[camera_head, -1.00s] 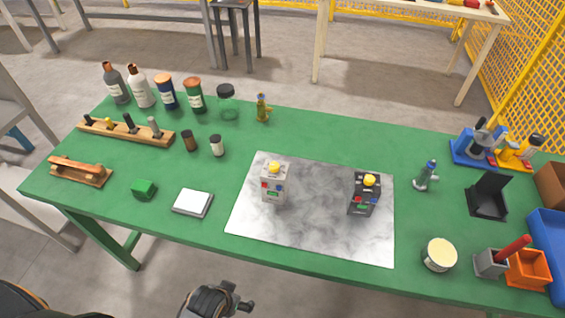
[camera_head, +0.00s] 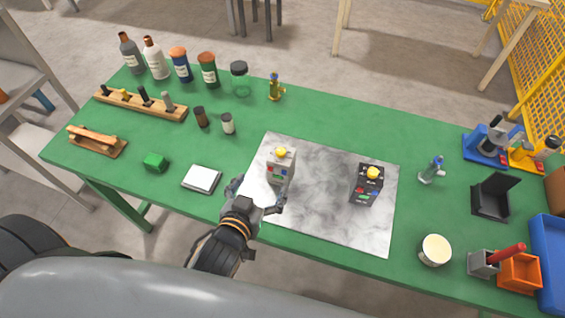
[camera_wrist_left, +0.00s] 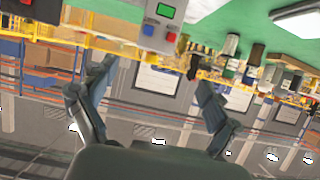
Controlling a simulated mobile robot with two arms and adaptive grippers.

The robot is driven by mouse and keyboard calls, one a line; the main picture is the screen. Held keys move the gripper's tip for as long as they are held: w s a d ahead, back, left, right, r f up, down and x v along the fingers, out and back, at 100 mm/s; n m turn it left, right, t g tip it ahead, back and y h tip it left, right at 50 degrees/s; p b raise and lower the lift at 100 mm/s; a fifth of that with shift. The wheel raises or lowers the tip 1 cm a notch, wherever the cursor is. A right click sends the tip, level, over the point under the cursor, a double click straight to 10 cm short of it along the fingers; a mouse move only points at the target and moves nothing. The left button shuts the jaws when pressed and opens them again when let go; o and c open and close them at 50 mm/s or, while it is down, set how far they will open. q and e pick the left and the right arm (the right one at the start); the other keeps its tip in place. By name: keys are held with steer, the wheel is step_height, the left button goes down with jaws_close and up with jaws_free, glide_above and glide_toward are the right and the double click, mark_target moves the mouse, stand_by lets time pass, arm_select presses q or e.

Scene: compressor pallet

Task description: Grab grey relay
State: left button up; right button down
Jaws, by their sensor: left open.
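The grey relay (camera_head: 281,168) stands upright on the marbled mat, with a yellow knob on top and small coloured buttons on its front. A black relay (camera_head: 368,186) of similar shape stands to its right on the same mat. My left gripper (camera_head: 262,192) is open and empty at the mat's near left edge, just in front of the grey relay and apart from it. In the left wrist view the grey relay (camera_wrist_left: 150,28) shows at the top, beyond and between the open fingers (camera_wrist_left: 152,92). My right gripper is not in view.
The marbled mat (camera_head: 320,222) lies on the green table (camera_head: 330,120). A white pad (camera_head: 202,179) and a green block (camera_head: 155,162) lie left of the gripper. A round cream-topped tin (camera_head: 435,250) stands at right. Bottles (camera_head: 181,66) line the back left.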

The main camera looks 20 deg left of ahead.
mark_target(281, 158)
arm_select(q)
steer(key=x, duration=0.2)
steer(key=p+x, duration=0.1)
steer(key=x, duration=0.5)
steer(key=shift+w+d+r, duration=0.1)
steer(key=shift+r, duration=0.3)
steer(key=x, duration=0.1)
steer(key=p+x, duration=0.1)
steer(key=x, duration=0.2)
steer(key=shift+w+d+f+p, duration=0.25)
steer(key=shift+d+f+p, duration=0.1)
steer(key=shift+p, duration=0.05)
steer(key=shift+w+f, duration=0.3)
steer(key=shift+w, duration=0.15)
steer(key=c, duration=1.5)
steer(key=shift+r, duration=0.1)
steer(key=shift+c, duration=0.2)
